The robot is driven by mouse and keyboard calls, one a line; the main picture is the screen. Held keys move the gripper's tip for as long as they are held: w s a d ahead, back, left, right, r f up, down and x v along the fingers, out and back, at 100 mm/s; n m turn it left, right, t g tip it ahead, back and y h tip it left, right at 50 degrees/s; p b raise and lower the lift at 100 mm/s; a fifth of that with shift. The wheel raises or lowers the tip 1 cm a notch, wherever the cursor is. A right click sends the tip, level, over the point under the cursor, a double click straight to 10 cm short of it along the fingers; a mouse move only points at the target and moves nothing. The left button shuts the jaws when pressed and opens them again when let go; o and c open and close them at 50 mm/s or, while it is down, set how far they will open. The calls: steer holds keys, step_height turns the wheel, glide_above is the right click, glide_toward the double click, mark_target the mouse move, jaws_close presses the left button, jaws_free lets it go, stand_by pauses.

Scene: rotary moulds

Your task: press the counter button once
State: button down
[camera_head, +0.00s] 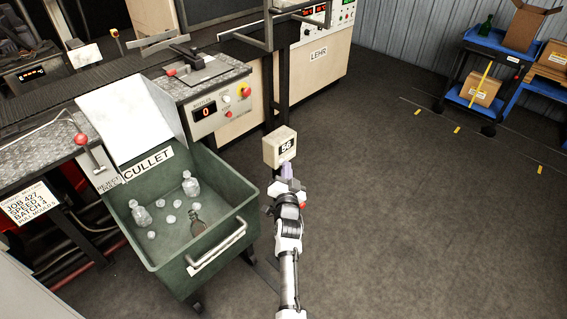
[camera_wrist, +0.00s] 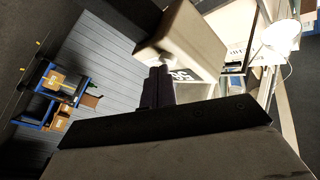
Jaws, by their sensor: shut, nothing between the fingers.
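The counter (camera_head: 280,146) is a cream box on a dark post, and its display reads 56. The fingers hide part of the digits. I cannot tell whether the fingertips touch the box. Nothing is held.
A green cullet bin (camera_head: 163,262) with bottles and glass lumps stands to the left of my arm. A panel (camera_head: 222,108) showing 0, with red and white buttons, is behind it. The LEHR cabinet (camera_head: 325,40) is at the back. Blue carts with boxes (camera_head: 500,50) stand far right. The floor at right is clear.

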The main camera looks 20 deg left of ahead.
steer(key=shift+s+d+b, duration=0.35)
steer(key=shift+d+b, duration=0.45)
steer(key=shift+b, duration=0.05)
steer(key=shift+f, duration=0.1)
steer(key=d+b, duration=0.1)
steer(key=b, duration=0.1)
steer(key=s+d+b, duration=0.1)
steer(key=d+b, duration=0.2)
steer(key=b, duration=0.1)
steer(key=shift+s+d, duration=0.35)
stand_by(0.4)
